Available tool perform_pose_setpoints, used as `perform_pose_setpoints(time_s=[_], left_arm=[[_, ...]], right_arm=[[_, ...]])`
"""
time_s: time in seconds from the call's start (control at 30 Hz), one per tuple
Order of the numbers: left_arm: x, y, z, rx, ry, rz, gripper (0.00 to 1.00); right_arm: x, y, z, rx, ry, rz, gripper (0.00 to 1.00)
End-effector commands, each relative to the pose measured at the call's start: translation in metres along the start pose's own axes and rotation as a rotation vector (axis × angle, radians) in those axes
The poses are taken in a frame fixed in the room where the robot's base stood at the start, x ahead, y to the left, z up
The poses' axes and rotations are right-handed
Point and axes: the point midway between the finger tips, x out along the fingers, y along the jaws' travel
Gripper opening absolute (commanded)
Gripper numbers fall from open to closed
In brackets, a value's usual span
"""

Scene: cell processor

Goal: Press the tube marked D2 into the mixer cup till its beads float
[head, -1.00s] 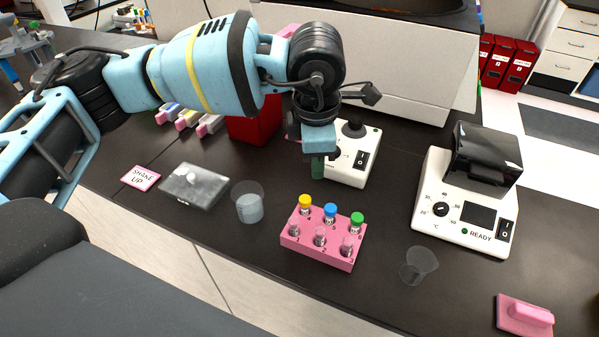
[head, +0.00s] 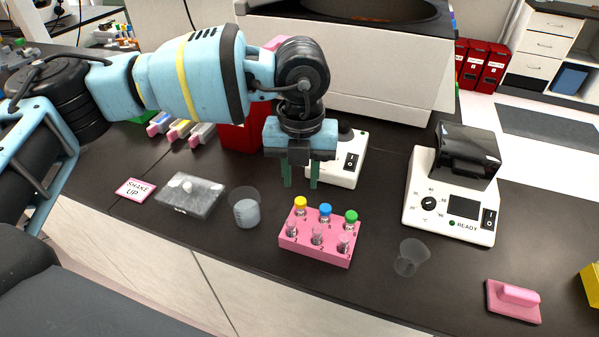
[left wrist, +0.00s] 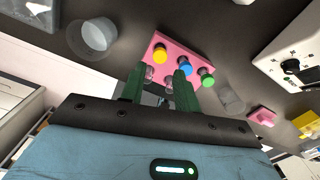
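A pink rack (head: 318,252) holds capped tubes in its back row: yellow (head: 300,204), blue (head: 325,210) and green (head: 351,217). Its front row holds clear-topped tubes. I cannot read a D2 mark on any tube. The mixer (head: 350,160) is a white box with a black rocker switch; my gripper and wrist partly cover it, and its dark cup is mostly hidden. My left gripper (head: 301,184) is open and empty, pointing down behind the rack. In the left wrist view the fingers (left wrist: 160,90) stand apart, with the rack (left wrist: 180,45) beyond them. My right gripper is out of view.
Left of the rack stand a beaker (head: 246,213) and a grey box (head: 186,194). A small clear cup (head: 410,257) and a heater block marked READY (head: 452,205) are to the right. A pink block (head: 514,300) lies at the front right.

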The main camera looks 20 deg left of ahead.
Motion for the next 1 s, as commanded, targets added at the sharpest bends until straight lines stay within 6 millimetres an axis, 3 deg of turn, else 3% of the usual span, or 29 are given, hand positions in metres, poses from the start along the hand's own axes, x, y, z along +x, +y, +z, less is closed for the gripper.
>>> perform_pose_setpoints(time_s=[0.17,0.6,1.0], left_arm=[[0.013,0.000,0.000,0.002,0.002,0.002,0.31],[0.069,0.000,0.000,0.002,0.000,0.001,0.31],[0.078,0.000,0.000,0.003,-0.001,0.000,0.31]], right_arm=[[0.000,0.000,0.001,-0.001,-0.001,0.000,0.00],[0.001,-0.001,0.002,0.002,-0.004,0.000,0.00],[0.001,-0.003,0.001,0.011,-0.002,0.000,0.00]])
